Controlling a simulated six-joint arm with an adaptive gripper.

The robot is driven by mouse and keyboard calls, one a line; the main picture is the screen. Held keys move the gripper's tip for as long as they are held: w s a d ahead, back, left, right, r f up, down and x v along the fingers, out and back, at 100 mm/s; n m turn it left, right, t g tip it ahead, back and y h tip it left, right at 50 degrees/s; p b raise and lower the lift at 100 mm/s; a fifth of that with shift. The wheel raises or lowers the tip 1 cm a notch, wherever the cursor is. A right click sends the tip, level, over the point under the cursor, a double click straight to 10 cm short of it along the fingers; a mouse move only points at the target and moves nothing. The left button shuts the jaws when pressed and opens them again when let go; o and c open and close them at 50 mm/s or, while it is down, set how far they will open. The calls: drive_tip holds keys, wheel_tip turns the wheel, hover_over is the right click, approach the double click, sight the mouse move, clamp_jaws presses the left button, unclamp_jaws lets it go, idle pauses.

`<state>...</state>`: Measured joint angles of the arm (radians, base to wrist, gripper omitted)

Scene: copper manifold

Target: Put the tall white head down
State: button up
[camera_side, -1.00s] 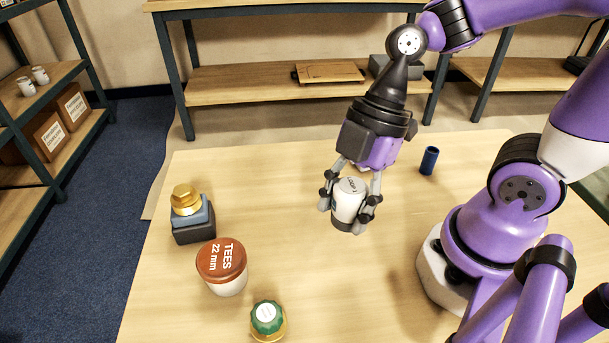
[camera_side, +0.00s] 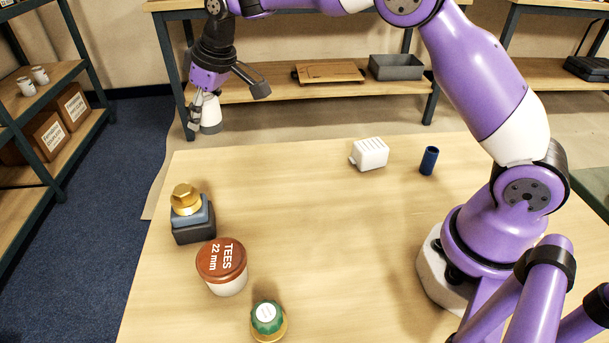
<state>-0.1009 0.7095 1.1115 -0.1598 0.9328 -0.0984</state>
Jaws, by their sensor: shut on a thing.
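The tall white head (camera_side: 212,112) is a white cylinder with a grey lower band. My gripper (camera_side: 202,108) is shut on it and holds it in the air, in the picture just above the table's far left corner. The head looks slightly tilted. The fingers and the near side of the gripper hide part of it. I cannot tell its exact height or whether it is over the table top.
On the wooden table (camera_side: 300,230) stand a brass fitting (camera_side: 186,198) on a blue-grey block (camera_side: 194,226), a TEES 22 mm tub (camera_side: 222,268), a green-topped brass piece (camera_side: 268,320), a white ribbed block (camera_side: 370,154) and a blue tube (camera_side: 429,160). The table's middle is clear.

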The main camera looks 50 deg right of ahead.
drive_tip(key=shift+m, duration=0.6)
drive_tip(key=f, duration=0.3)
drive_tip(key=w+f, duration=0.1)
drive_tip(key=f, duration=0.3)
drive_tip(key=w+f, duration=0.1)
drive_tip(key=f, duration=0.2)
drive_tip(key=shift+d+f, duration=0.15)
drive_tip(key=shift+f, duration=0.25)
drive_tip(key=shift+f, duration=0.1)
drive_tip(key=o, duration=1.3)
